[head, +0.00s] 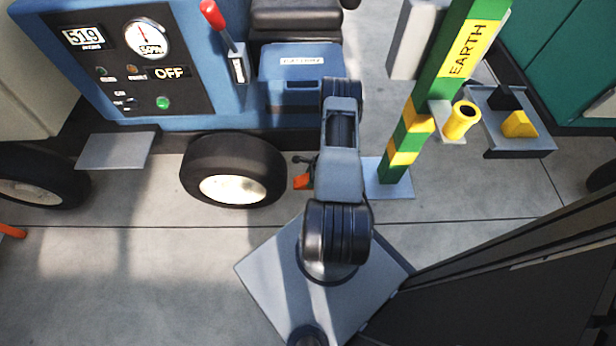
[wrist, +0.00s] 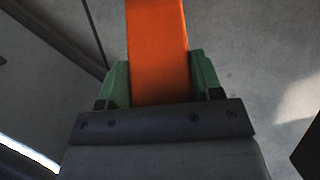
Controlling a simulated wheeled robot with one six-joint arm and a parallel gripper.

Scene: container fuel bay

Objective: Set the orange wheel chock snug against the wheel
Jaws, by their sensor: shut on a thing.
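The orange wheel chock (head: 302,182) shows in the head view just right of the vehicle's front wheel, near the floor, partly hidden by my arm. A small gap of floor shows between it and the wheel (head: 233,171), a black tyre with a pale hub. In the wrist view the chock (wrist: 158,50) stands between the two green fingers of my gripper (wrist: 160,82), which is shut on it. My gripper is mostly hidden behind my arm in the head view. I cannot tell whether the chock touches the floor.
The blue vehicle (head: 190,60) has a gauge panel and a red-handled lever (head: 222,25). A green and yellow EARTH post (head: 410,130) on a grey base plate stands right of my arm. A grey tray (head: 510,120) holds a yellow block (head: 519,124). Floor is clear below the wheel.

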